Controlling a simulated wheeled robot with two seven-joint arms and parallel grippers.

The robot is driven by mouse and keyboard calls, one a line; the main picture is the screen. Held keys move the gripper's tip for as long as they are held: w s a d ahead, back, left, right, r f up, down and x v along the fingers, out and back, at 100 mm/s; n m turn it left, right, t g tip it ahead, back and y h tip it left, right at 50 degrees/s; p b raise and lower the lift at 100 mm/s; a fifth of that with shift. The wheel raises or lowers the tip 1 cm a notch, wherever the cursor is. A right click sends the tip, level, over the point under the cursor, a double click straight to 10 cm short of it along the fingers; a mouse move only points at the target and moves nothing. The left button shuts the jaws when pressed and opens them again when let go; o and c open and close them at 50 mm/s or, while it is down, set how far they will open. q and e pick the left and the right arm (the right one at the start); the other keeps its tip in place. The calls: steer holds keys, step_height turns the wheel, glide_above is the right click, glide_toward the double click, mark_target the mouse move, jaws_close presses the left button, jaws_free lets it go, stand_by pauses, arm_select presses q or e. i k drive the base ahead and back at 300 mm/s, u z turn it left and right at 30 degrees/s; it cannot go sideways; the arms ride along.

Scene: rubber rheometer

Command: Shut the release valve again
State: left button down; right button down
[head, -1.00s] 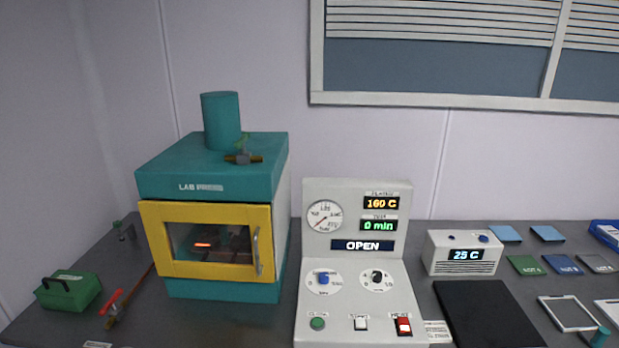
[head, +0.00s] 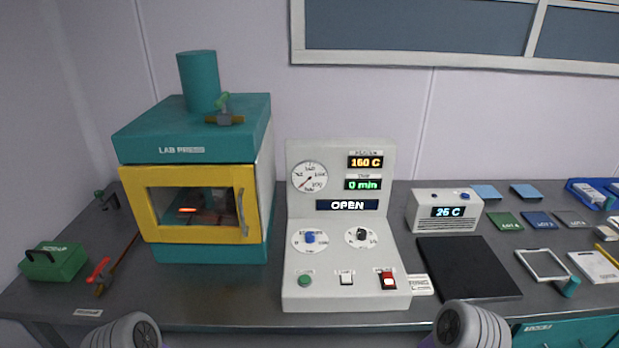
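A valve with a red lever (head: 98,270) lies low on the bench at the left, on a thin brown pipe (head: 122,250) that runs back toward the lab press. The red lever slants up to the right, at an angle to the pipe. A small label (head: 88,312) on the bench edge in front of it is too small to read surely. A second, brass valve (head: 224,119) with a green lever (head: 222,102) sits on top of the lab press (head: 190,128). Its green lever points upward. Neither gripper shows; only parts of my arms are at the bottom edge.
A green block with a black handle (head: 54,262) stands left of the red-lever valve. The press's yellow-framed door (head: 195,236) is shut. The control panel (head: 345,295) reads OPEN, 160 C and 0 min. Bench between valve and press is clear.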

mark_target(98, 271)
steer(key=u, duration=2)
steer(key=i, duration=0.9)
steer(key=z, duration=0.35)
